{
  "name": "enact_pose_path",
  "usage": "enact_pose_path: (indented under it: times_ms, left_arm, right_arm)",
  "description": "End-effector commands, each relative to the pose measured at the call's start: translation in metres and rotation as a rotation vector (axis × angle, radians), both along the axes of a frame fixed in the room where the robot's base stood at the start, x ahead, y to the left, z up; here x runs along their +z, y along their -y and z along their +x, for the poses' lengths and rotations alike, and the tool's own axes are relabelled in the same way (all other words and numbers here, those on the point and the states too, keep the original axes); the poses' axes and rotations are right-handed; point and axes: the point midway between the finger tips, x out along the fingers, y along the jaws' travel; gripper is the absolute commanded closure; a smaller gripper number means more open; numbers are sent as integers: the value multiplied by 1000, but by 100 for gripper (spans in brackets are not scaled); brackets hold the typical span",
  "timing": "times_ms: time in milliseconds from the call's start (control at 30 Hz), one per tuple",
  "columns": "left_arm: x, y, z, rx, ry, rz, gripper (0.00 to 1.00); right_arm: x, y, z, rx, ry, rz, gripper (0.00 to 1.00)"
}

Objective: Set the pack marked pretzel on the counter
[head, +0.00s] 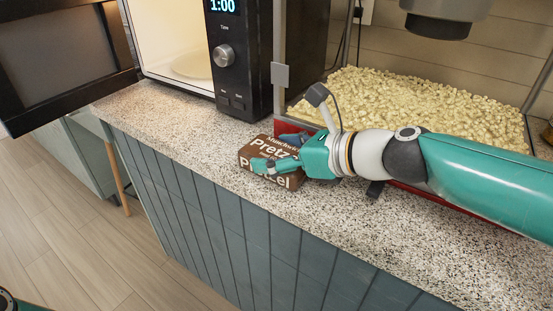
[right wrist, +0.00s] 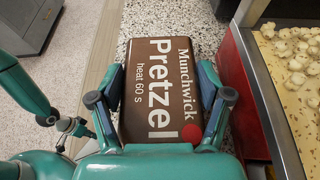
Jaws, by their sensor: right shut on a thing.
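The brown pretzel pack (head: 283,181) is a box with white lettering, at the counter's front half in the head view. In the right wrist view the pack (right wrist: 160,85) reads "Munchwick Pretzel, heat 60 s" and has a red dot. My right gripper (head: 273,153) is shut on it, one finger on each side; both fingers of this gripper (right wrist: 160,80) show in the wrist view. The pack is over the speckled counter (head: 190,135); I cannot tell whether its underside touches.
A microwave (head: 239,55) with its door (head: 65,60) open stands at the back left. A popcorn case (head: 420,100) with a red base is just right of the pack. Bare counter lies left of the pack. The counter's front edge is close.

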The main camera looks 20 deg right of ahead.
Motion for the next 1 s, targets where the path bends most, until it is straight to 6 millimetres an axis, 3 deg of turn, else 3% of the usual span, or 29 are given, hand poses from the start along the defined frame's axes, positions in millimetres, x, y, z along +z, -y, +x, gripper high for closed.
enact_pose_path:
  times_ms: [267,300,400,1000]
  left_arm:
    - [-1,0,0,0,1,0,100]
    - [0,0,0,0,1,0,100]
    - [1,0,0,0,1,0,100]
    - [3,0,0,0,1,0,100]
  right_arm:
    - [-2,0,0,1,-2,-1,61]
    - [-1,0,0,1,-2,-1,16]
    - [-1,0,0,1,-2,-1,0]
    - [3,1,-2,1,-1,0,0]
